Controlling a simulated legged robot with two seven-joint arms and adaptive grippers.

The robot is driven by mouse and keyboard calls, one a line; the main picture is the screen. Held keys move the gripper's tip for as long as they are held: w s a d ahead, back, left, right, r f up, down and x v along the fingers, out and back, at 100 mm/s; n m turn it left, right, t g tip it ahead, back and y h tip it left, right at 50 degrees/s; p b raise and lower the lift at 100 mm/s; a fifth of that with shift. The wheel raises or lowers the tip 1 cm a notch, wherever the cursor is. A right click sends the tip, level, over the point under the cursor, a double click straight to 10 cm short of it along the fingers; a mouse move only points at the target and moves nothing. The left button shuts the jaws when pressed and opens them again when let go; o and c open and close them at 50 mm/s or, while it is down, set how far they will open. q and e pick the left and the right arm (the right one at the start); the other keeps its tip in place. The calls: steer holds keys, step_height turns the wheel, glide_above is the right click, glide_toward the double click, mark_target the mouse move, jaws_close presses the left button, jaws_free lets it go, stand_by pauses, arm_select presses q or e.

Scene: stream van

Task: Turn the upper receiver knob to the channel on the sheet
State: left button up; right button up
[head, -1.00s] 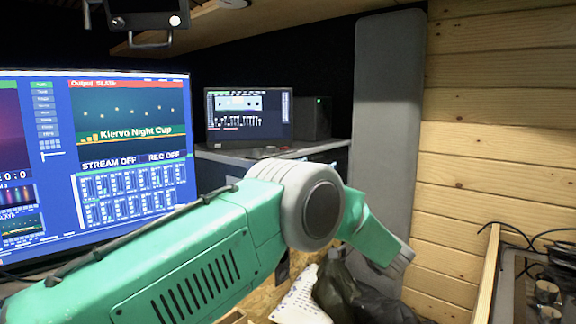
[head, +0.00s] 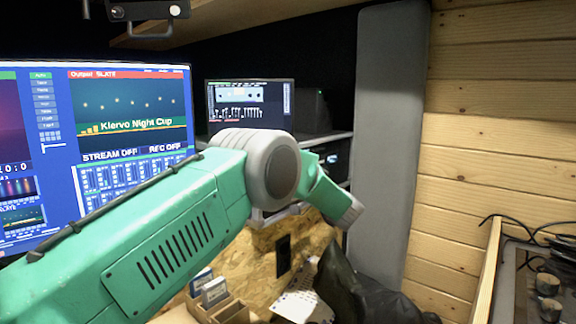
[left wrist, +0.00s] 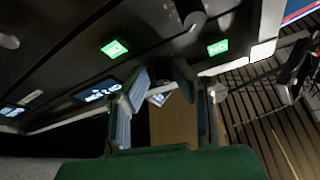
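The black receiver units (left wrist: 150,30) fill the top of the left wrist view, tilted. They carry two green-lit displays (left wrist: 115,48) and blue-lit displays (left wrist: 100,92). A grey round knob-like part (left wrist: 193,20) stands out between the green displays; I cannot tell which unit is the upper one. My left gripper (left wrist: 163,85) is open and empty just in front of the panel, its fingers apart. In the head view, my green arm partly hides the receiver rack (head: 335,158), and the gripper itself is hidden. A white sheet with printed marks (head: 300,306) lies low down; its text is unreadable. My right gripper is not in view.
A large monitor (head: 130,110) stands at left and a smaller one (head: 250,105) behind my arm. A grey upright panel (head: 385,140) is right of the rack. A dark bag (head: 350,285) and a wooden holder (head: 215,308) are below.

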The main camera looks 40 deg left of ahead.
arm_select(q)
steer(key=shift+r, duration=0.1)
jaws_close()
steer(key=shift+w+n+g+y+b, duration=0.1)
steer(key=shift+n+g+b, duration=0.75)
steer(key=shift+n, duration=0.65)
steer(key=shift+s+n+g+y+b, duration=0.1)
steer(key=shift+n+g+b, duration=0.7)
steer(key=shift+n, duration=0.7)
steer(key=shift+w+n+g+y+b, duration=0.1)
steer(key=shift+n+g+b, duration=0.75)
steer(key=shift+n, duration=0.65)
